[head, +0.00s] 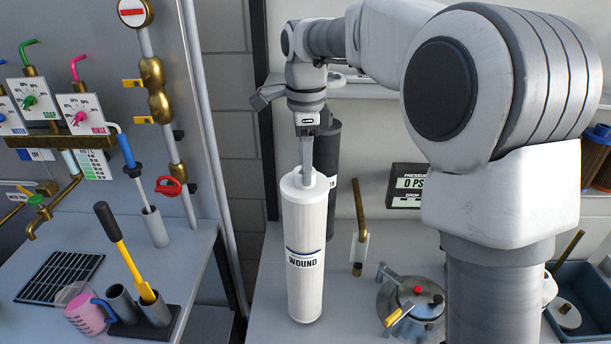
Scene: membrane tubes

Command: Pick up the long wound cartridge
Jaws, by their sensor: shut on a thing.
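The long wound cartridge (304,230) is a tall white cylinder with a dark band and the word WOUND on its side. It is upright in the middle of the head view, over the grey bench. My gripper (306,178) points down at its top and is shut on it at the upper end. The grip itself is small in the picture. I cannot tell whether the cartridge's base touches the bench.
A dark cylinder (327,152) stands just behind the cartridge. To the right are a brass pipe (359,225), a metal lidded vessel (411,300) and a pressure display (407,186).

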